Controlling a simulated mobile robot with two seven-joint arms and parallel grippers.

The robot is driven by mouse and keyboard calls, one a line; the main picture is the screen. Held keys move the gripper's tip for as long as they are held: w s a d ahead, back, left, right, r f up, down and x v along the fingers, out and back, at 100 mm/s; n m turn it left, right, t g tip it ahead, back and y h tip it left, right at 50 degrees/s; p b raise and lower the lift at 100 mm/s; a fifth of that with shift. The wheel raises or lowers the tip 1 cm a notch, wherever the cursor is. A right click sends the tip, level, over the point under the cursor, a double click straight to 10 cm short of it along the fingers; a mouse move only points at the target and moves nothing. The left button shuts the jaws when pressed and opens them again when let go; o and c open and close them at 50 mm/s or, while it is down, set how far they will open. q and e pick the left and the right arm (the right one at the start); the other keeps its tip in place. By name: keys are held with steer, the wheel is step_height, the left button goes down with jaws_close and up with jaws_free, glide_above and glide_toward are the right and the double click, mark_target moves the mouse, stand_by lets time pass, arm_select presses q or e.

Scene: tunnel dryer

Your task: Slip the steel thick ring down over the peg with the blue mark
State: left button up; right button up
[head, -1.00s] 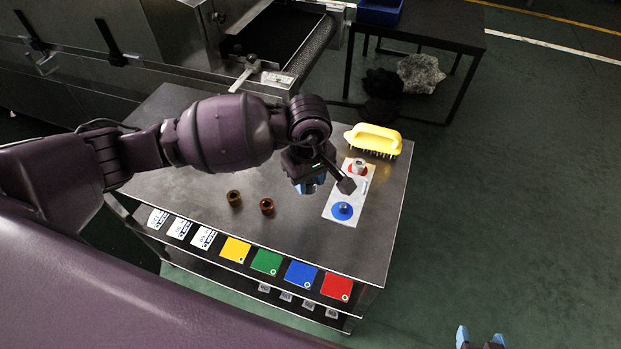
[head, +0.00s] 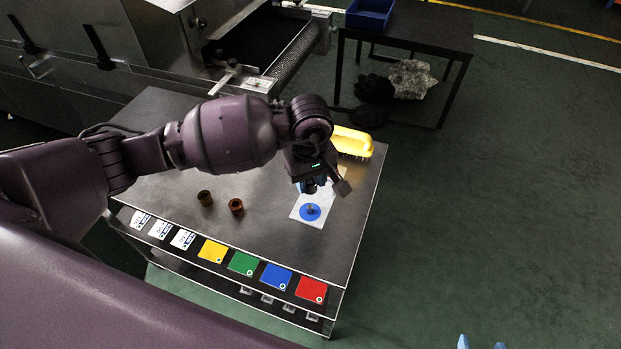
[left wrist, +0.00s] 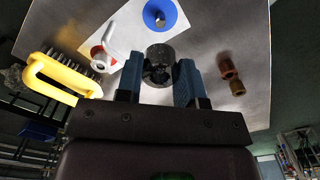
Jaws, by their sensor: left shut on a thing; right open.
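My left gripper (head: 309,188) is shut on a thick, dark grey steel ring (left wrist: 158,66), held between its blue fingers in the left wrist view. In the head view the wrist mostly hides this ring. The peg with the blue mark (head: 311,208) stands on a white card just in front of the gripper. In the left wrist view this peg (left wrist: 159,17) is bare and lies beyond the ring, apart from it. My right gripper (head: 482,343) shows only its fingertips at the bottom edge, apart and empty, away from the table.
A red mark (left wrist: 97,51) with a pale object on it shares the card (head: 297,213). A yellow-handled brush (head: 352,142) lies behind. Two brownish rings (head: 205,198) (head: 236,206) stand left of the card. Coloured squares line the table's front edge.

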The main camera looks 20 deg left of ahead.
mark_target(310, 206)
arm_select(q)
steer(key=shift+a, duration=0.1)
arm_select(e)
steer(key=shift+a, duration=0.1)
arm_select(q)
steer(key=shift+f+b, duration=1.15)
steer(key=shift+f, duration=0.65)
steer(key=shift+f+b, duration=0.6)
steer(key=shift+f, duration=0.55)
arm_select(e)
steer(key=shift+w+a+f, duration=0.1)
steer(key=shift+w+f, duration=0.1)
steer(key=shift+f, duration=0.35)
steer(key=shift+w+f, duration=0.15)
steer(key=shift+f, duration=0.4)
steer(key=shift+w+r, duration=0.15)
steer(key=shift+s+a+f, duration=0.1)
steer(key=shift+s+f, duration=0.25)
steer(key=shift+w+r, duration=0.1)
steer(key=shift+w, duration=0.2)
arm_select(q)
steer(key=shift+f+b, duration=0.3)
arm_select(e)
steer(key=shift+s+f, duration=0.15)
steer(key=shift+f, duration=0.1)
